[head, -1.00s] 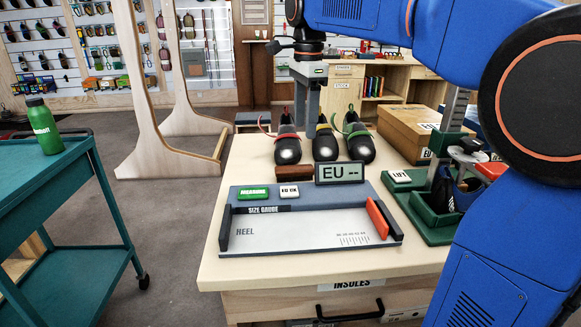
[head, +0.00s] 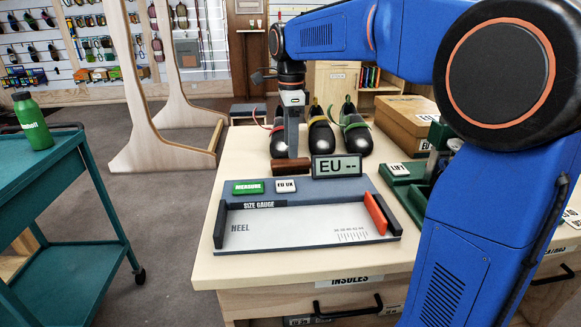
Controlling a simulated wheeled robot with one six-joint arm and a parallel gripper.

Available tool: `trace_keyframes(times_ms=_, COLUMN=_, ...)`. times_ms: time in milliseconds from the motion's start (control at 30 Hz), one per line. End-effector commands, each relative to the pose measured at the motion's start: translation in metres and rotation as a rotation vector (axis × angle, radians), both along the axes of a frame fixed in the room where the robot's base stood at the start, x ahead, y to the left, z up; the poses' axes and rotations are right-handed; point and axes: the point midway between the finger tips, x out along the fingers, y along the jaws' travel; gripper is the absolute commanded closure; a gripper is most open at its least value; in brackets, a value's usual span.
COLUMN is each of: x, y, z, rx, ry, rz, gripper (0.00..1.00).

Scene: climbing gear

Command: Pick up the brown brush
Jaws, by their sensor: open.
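The brown brush (head: 286,168) lies on the light workbench (head: 212,262), behind the size gauge and just left of its EU display (head: 337,166). My gripper (head: 291,152) points down right at the brush, with its fingers reaching the brush's height in the picture. The jaws are open. The finger seen from here hides part of the brush's far side. I cannot tell whether the fingers touch it or stand around it.
The size gauge (head: 300,225) fills the bench front. Several dark climbing shoes (head: 321,137) stand close behind the brush. A green tray (head: 400,178) and a cardboard box (head: 403,124) are to the right. A teal cart (head: 50,190) with a green bottle (head: 32,121) stands left.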

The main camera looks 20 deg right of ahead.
Motion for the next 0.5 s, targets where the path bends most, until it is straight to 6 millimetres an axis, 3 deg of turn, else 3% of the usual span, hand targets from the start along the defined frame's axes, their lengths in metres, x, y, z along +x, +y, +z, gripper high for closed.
trace_keyframes(times_ms=267, x=0.0, y=0.0, z=-0.018, rx=0.0, ry=0.0, rz=0.0, gripper=0.45)
trace_keyframes(times_ms=500, x=-0.001, y=0.001, z=-0.05, rx=0.0, ry=0.001, rz=0.0, gripper=0.45)
